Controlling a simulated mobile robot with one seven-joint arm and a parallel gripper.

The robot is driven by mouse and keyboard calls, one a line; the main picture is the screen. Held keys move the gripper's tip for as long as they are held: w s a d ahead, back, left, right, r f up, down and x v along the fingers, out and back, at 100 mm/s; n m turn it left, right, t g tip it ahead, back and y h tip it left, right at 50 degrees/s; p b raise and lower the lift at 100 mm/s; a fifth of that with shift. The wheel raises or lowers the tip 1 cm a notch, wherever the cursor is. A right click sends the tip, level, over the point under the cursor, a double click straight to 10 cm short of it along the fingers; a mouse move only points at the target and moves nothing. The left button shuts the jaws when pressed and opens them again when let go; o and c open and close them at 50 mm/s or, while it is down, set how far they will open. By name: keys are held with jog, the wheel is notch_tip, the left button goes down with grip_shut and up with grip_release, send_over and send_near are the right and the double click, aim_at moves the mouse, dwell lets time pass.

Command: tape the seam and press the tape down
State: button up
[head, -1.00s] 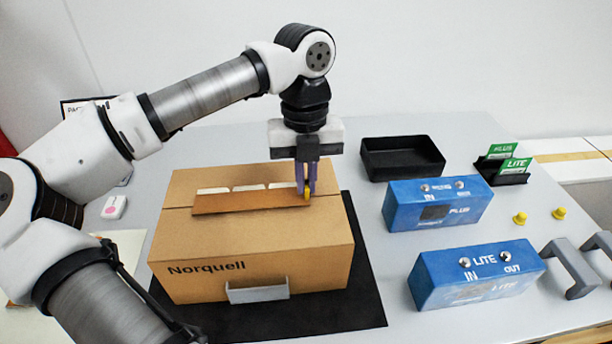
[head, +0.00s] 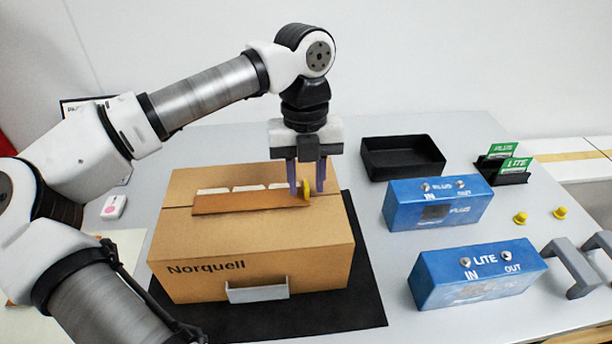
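A closed cardboard box (head: 255,240) marked "Norquell" sits on a black mat (head: 368,300). A brown tape strip (head: 235,203) lies along the top seam, with several pale pieces (head: 248,188) along its far edge. My gripper (head: 306,192) is over the right end of the strip. Its two purple fingers are spread apart. A small yellow piece (head: 305,190) shows between them at the strip's right end, apart from at least the right finger. I cannot tell whether the fingertips touch the box top.
Blue PLUS (head: 400,213) and LITE (head: 430,289) units stand to the right. An empty black tray (head: 395,175) and a holder with green cards (head: 500,178) are behind. Yellow knobs (head: 520,218) and grey handles (head: 570,275) lie far right. A grey bracket (head: 257,291) stands at the box front.

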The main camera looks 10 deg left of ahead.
jog(key=shift+r+p, duration=2.05)
jog(key=shift+r, duration=1.45)
